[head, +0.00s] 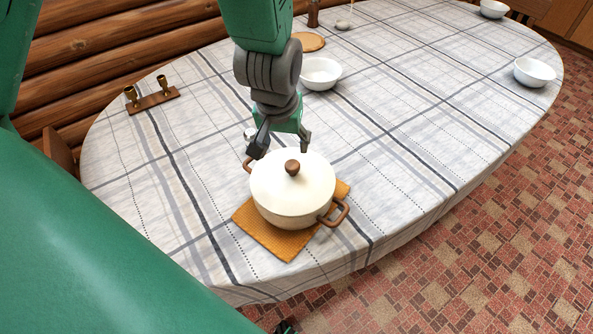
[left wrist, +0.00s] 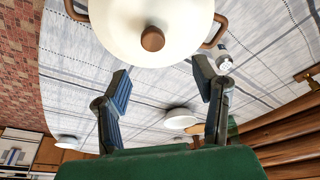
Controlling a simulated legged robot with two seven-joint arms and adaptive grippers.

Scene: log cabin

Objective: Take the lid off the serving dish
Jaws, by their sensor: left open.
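The serving dish (head: 287,215) is a cream pot with brown side handles, standing on an orange mat (head: 262,235) near the table's front edge. Its cream lid (head: 305,184) is on it and has a round wooden knob (head: 292,167). The lid (left wrist: 185,25) and knob (left wrist: 152,39) also show in the left wrist view, beyond the fingertips. My left gripper (head: 281,148) is open and empty, just behind and above the lid, with its fingers apart from the knob. In the left wrist view its two fingers (left wrist: 160,72) are spread wide.
A white bowl (head: 320,74) and a round wooden board (head: 309,42) are behind my left gripper. A wooden holder with two small cups (head: 153,100) stands at the left by the log wall. More bowls (head: 534,72) are at the far right. The cloth right of the pot is clear.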

